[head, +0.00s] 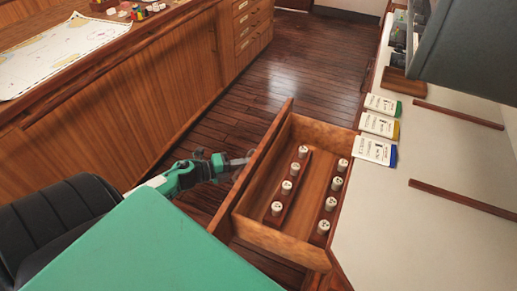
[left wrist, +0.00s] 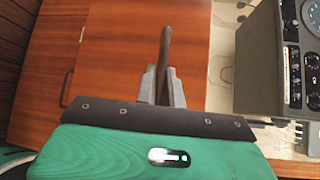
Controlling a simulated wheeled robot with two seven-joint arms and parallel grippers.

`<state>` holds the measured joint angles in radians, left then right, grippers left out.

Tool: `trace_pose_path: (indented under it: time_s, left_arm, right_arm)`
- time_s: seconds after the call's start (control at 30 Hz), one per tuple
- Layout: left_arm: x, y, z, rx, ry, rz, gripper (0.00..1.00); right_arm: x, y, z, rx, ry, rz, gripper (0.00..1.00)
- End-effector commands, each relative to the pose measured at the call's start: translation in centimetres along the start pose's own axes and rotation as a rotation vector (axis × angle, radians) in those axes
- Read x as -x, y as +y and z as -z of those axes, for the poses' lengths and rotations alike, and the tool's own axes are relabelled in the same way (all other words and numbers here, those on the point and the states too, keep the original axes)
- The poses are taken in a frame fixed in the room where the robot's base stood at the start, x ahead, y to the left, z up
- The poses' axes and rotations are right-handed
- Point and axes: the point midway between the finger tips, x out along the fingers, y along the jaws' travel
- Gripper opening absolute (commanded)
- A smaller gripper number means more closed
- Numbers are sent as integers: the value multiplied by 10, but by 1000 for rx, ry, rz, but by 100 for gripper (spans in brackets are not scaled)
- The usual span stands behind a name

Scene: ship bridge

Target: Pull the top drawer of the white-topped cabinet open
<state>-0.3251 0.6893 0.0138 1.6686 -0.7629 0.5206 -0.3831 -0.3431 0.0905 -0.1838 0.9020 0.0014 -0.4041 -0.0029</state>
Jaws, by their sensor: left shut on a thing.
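The top drawer (head: 250,232) of the white-topped cabinet (head: 415,235) stands pulled well out, and its inside is visible. My left gripper (head: 243,161) is at the outer face of the drawer front, reaching in from the left. In the left wrist view my left gripper (left wrist: 163,88) is shut on the dark bar handle (left wrist: 166,42), which stands upright in that picture against the reddish wooden drawer front (left wrist: 115,60). In the head view the handle is mostly hidden at the fingers. My right gripper is not in view.
Inside the drawer, several white-capped pieces (head: 276,208) stand in wooden racks. Three cards (head: 376,151) and wooden strips (head: 465,205) lie on the white top. A black chair (head: 60,222) stands at the left, near a chart table (head: 120,60). The wooden floor (head: 290,75) beyond is clear.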

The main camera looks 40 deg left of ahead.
Motion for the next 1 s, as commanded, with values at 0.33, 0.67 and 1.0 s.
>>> trace_pose_path:
  time_s: [0.33,0.67,1.0]
  left_arm:
    - [14,4,-14,1,-1,0,0]
    - [14,4,-14,1,-1,0,12]
    - [14,4,-14,1,0,0,31]
  right_arm:
    - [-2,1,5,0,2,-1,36]
    - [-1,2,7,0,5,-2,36]
    - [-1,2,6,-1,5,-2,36]
